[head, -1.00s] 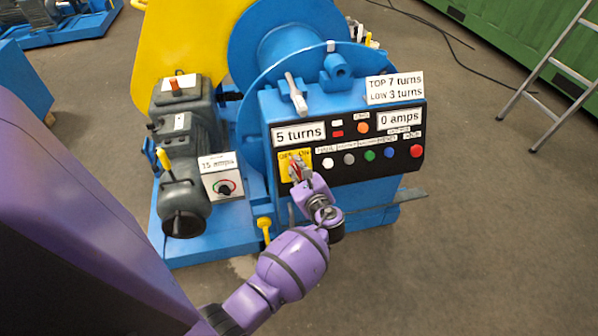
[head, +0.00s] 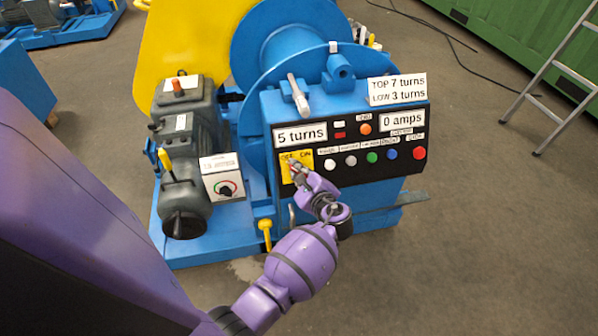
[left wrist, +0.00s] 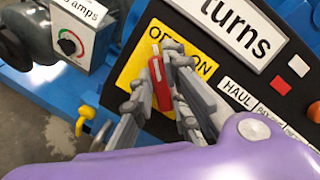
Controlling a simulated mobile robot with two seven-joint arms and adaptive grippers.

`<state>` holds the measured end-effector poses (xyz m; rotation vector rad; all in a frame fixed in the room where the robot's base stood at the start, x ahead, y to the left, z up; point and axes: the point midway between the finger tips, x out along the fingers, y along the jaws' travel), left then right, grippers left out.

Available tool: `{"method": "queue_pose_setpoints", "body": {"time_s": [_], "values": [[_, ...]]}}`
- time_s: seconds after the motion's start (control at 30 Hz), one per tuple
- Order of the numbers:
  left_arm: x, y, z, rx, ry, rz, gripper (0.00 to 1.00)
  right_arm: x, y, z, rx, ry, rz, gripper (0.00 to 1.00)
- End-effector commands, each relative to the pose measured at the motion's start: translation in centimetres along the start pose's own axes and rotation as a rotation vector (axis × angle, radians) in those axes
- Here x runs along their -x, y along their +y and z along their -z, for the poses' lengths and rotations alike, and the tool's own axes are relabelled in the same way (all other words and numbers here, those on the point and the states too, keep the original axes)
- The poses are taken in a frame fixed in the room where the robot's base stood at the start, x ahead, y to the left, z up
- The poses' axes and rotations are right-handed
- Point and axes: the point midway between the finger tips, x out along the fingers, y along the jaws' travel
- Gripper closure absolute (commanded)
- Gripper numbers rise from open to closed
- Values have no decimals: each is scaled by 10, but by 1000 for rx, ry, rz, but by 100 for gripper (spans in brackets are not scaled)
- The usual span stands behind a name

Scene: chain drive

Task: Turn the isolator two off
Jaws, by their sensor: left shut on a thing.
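A yellow switch plate (head: 283,172) marked OFF and ON sits at the lower left of the black control panel; it also shows in the left wrist view (left wrist: 138,62). Its red handle (left wrist: 159,84) stands between my left gripper's fingers, its upper end near the lettering. My left gripper (left wrist: 164,62) is shut on this red handle. In the head view the left gripper (head: 294,168) is in front of the plate and hides part of it and most of the handle. No plate number is readable. My right gripper is not in view.
A row of buttons, from a white one (head: 330,165) to a red one (head: 419,153), lies right of the gripper. A yellow-knobbed lever (head: 265,228) stands below. A ladder (head: 565,75) is at the right.

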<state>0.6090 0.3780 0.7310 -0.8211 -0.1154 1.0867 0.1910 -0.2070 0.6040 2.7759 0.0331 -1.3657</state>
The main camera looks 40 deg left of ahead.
Motion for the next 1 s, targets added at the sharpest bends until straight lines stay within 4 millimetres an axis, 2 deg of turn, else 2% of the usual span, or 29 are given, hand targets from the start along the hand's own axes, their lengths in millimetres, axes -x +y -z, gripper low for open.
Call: {"method": "queue_pose_setpoints", "body": {"time_s": [0.17,0.2,0.33,0.6,0.73,0.87,1.0], "values": [[0,1,1,3,2,-2,100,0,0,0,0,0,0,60],[0,1,1,3,2,-2,85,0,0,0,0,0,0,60],[0,1,1,2,2,-2,68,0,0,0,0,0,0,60],[0,0,0,1,1,-1,67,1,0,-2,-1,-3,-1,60],[6,0,1,1,2,0,67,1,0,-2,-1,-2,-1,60],[26,1,1,2,3,-1,67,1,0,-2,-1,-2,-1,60],[56,1,1,3,4,-1,67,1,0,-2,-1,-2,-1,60]]}}
